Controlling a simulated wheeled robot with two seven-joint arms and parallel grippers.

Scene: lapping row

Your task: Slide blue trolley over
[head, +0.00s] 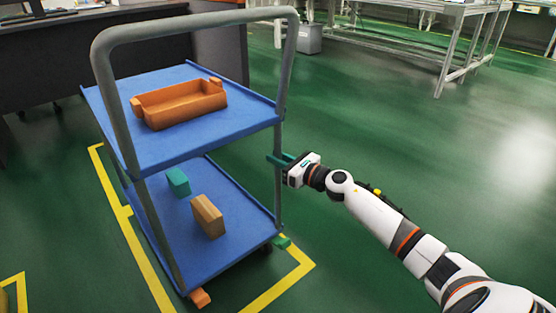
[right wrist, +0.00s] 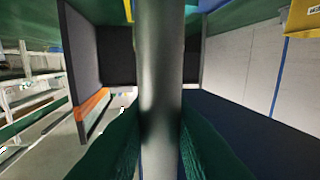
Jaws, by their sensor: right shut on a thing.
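The blue trolley (head: 246,108) stands at the left of the head view, with two blue shelves and a grey tubular handle frame. My right gripper (head: 279,160) reaches in from the right and is shut on the frame's right upright, just below the upper shelf. In the right wrist view the grey upright (right wrist: 160,70) runs between the green fingers of the gripper (right wrist: 160,130). An orange tray (head: 182,108) sits on the upper shelf. A green block (head: 178,182) and a tan box (head: 207,216) are on the lower shelf. My left gripper is out of view.
Yellow floor lines (head: 130,225) run along the trolley's left side and in front of it. A dark desk (head: 40,75) stands behind it. A metal-framed table (head: 455,45) and grey bin (head: 308,39) stand farther back. Green floor to the right is clear.

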